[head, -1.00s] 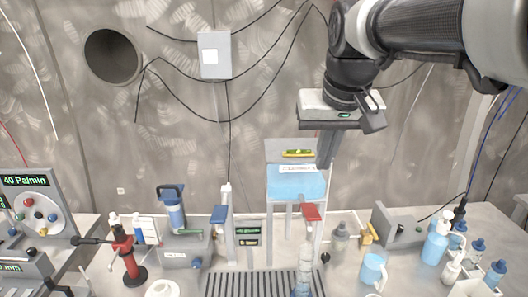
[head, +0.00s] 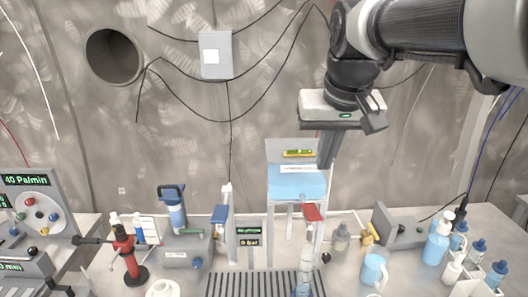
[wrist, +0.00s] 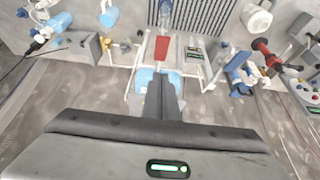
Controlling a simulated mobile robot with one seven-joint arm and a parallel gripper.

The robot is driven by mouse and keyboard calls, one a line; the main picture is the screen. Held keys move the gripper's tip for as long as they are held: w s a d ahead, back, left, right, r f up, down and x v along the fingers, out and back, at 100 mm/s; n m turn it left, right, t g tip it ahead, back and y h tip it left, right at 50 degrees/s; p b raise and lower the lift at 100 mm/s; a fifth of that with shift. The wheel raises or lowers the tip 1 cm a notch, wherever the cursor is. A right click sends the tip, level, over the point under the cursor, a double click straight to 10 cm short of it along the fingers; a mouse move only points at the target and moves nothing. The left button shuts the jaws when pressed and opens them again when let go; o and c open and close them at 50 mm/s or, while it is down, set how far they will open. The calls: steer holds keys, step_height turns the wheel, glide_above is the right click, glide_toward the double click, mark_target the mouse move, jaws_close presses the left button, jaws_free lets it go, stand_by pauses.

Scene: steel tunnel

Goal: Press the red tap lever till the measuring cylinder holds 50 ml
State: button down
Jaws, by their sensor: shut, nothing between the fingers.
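My gripper (head: 326,163) is shut and empty, pointing down above the red lever. In the wrist view its fingers (wrist: 160,85) end short of the lever, apart from it.
A light-blue mug (head: 373,271) and bottles (head: 437,243) stand to the right. A red stand (head: 124,252) is at left.

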stand_by(0.3)
steer(key=w+g, duration=0.1)
steer(key=w+g+b, duration=0.1)
steer(key=shift+w+r+g, duration=0.35)
steer(key=shift+w+g, duration=0.05)
steer(key=b, duration=0.1)
glide_above(314, 213)
step_height(314, 213, down, 10)
steer(key=shift+f, duration=0.1)
steer(key=shift+s+f+b, duration=0.2)
steer(key=shift+f, duration=0.7)
steer(key=shift+s+f+b, duration=0.15)
steer(key=shift+s+f, duration=0.05)
steer(key=shift+f, duration=0.65)
steer(key=shift+f, duration=0.1)
